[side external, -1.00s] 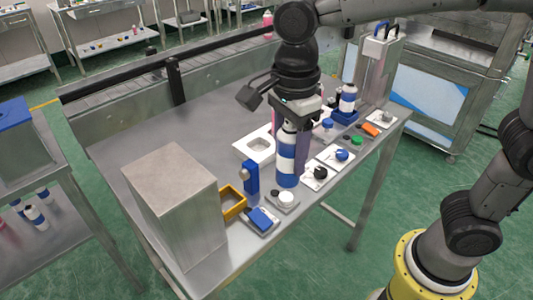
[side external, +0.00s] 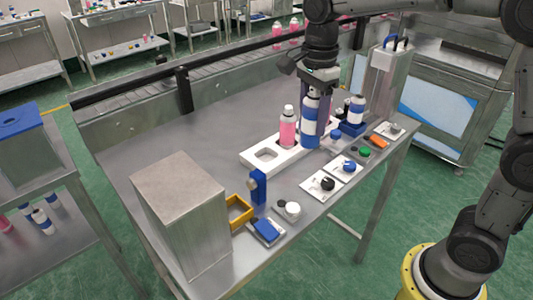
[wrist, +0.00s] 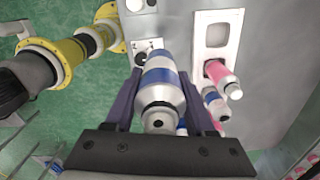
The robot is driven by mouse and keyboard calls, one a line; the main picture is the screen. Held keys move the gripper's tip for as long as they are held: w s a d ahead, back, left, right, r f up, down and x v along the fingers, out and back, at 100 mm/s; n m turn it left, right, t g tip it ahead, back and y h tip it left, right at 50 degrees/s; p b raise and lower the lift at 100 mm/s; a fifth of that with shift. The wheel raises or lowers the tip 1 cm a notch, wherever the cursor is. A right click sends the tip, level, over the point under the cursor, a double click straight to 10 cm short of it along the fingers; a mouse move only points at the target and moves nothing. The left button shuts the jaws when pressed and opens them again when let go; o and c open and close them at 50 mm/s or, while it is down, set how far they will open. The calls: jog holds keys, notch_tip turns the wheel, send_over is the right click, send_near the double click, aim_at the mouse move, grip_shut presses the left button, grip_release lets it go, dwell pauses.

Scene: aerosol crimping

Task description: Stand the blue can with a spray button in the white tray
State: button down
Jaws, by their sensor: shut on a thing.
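My gripper (side external: 310,112) is shut on a blue-and-white banded can (side external: 311,104), held upright. In the wrist view the can (wrist: 158,78) sits between the two fingers, its pale top with a dark centre facing the camera; I cannot tell whether a spray button is fitted. The white tray (side external: 252,160) lies on the table, with an empty square opening at its near left end. A pink can (side external: 288,128) stands in it beside the held can. The wrist view shows the tray (wrist: 199,28) to the right of the held can.
Another blue-and-white can (side external: 356,108) stands in a blue holder at the right. White plates with dark knobs (side external: 327,184), a green cap (side external: 363,151) and an orange piece (side external: 379,141) line the near edge. A large metal box (side external: 180,210) and yellow bin (side external: 238,212) stand at left.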

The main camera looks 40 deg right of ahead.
jog(key=shift+w+a+f, duration=0.2)
jog(key=shift+w+f, duration=1.9)
jog(key=shift+w, duration=0.05)
jog(key=shift+w+a+f, duration=0.15)
jog(key=shift+w+f, duration=1.95)
jog(key=shift+w, duration=0.1)
jog(key=shift+w+a+f, duration=0.2)
jog(key=shift+w+f, duration=1.9)
jog(key=shift+w, duration=0.05)
jog(key=shift+f, duration=0.15)
jog(key=shift+c, duration=1.2)
grip_release()
